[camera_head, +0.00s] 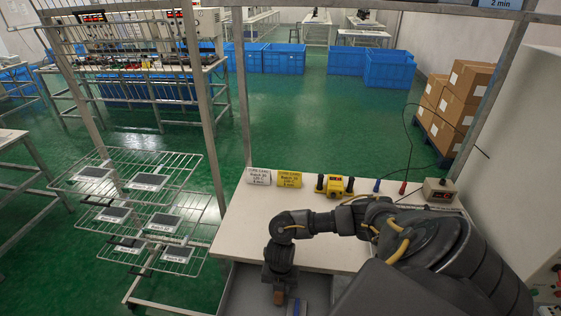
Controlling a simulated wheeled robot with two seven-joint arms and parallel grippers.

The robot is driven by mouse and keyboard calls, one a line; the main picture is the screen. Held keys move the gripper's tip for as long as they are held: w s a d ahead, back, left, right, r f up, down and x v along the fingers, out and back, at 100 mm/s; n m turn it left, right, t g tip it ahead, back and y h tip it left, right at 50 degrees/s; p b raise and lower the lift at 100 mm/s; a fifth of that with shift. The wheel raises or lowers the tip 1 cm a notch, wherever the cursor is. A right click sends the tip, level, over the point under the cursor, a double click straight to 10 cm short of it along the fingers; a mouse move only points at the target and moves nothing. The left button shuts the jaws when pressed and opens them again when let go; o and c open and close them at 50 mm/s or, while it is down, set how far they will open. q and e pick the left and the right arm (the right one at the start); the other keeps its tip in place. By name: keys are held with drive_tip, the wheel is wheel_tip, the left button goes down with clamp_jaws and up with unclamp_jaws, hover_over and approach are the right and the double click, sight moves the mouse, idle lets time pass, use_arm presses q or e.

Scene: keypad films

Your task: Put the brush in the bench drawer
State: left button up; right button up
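My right arm reaches in from the right across the white bench (300,240). Its gripper (279,288) points down just past the bench's front edge, over the open grey bench drawer (243,290). A small brown piece, which looks like the brush (279,298), shows between its fingertips; the fingers appear shut on it. Most of the brush is hidden or too small to make out. I cannot tell whether it touches the drawer floor. My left gripper is not in view.
On the bench stand a white label card (258,176), a yellow card (289,179), a yellow device (335,186) and a small box (440,191) with cables. A wire rack (150,190) stands left.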

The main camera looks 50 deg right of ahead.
drive_tip(key=shift+f, duration=0.4)
drive_tip(key=shift+f, duration=0.1)
drive_tip(key=o, duration=0.9)
drive_tip(key=shift+o, duration=0.2)
